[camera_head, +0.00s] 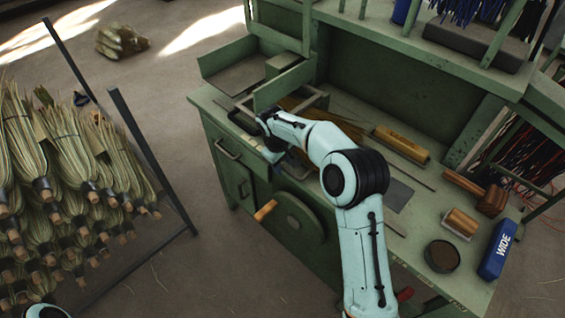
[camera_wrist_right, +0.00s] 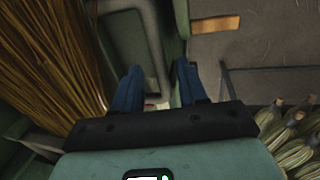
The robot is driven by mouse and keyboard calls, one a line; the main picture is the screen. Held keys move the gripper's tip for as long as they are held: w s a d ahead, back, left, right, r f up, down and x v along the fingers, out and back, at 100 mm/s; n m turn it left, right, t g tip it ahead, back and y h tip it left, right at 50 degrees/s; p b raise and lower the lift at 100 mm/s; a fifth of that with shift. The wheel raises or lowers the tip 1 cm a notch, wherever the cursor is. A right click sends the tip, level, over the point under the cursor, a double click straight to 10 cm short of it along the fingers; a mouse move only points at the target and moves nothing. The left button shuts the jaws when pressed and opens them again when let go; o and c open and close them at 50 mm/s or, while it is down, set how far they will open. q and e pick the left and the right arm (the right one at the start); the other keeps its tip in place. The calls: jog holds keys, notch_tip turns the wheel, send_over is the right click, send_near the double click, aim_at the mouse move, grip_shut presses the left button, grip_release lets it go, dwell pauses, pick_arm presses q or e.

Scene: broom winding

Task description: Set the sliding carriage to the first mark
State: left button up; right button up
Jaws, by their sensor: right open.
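A green frame-like part (camera_head: 312,104) stands at the left end of the green workbench (camera_head: 395,222), behind my right gripper. I cannot tell for sure whether it is the sliding carriage, and no mark is readable. My right gripper (camera_head: 272,146) is at the bench's front left edge, partly hidden by its own wrist. In the right wrist view its two blue fingers (camera_wrist_right: 158,88) are apart. A green part with a raised rim (camera_wrist_right: 133,42) lies beyond and between them; I cannot tell whether they touch it. My left gripper is not in view.
A wooden crank handle (camera_head: 266,210) sticks out of the bench front. Loose bristles (camera_wrist_right: 45,50) lie left in the wrist view. A yellow block (camera_head: 401,143), a round tin (camera_head: 442,256) and a blue WIDE box (camera_head: 498,249) sit on the bench. Brooms (camera_head: 60,200) fill a rack at left.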

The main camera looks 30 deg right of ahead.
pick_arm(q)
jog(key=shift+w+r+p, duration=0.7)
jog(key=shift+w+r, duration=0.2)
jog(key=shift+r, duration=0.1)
pick_arm(e)
notch_tip(320, 180, up, 13)
jog(key=a, duration=0.2)
jog(key=shift+s+a, duration=0.15)
jog(key=shift+s, duration=0.2)
jog(key=s+a+f+m+g+y, duration=0.15)
jog(key=s+a+f, duration=0.3)
jog(key=f, duration=0.95)
jog(key=s+a+f+t+y, duration=0.1)
jog(key=s+a+f+y, duration=0.3)
jog(key=f, duration=1.1)
jog(key=s+a+f+m, duration=0.2)
jog(key=s+f, duration=0.1)
jog(key=s, duration=0.4)
jog(key=s+a+f+m, duration=0.1)
jog(key=s+f, duration=0.3)
jog(key=s, duration=0.4)
jog(key=s+a+f+m, duration=0.2)
jog(key=s+a+f, duration=0.1)
jog(key=s, duration=0.5)
jog(key=shift+s+a+f+m+g, duration=0.25)
jog(key=shift+a+m+g, duration=0.1)
jog(key=shift+a, duration=0.2)
jog(key=shift+y, duration=0.25)
jog(key=shift+a, duration=0.1)
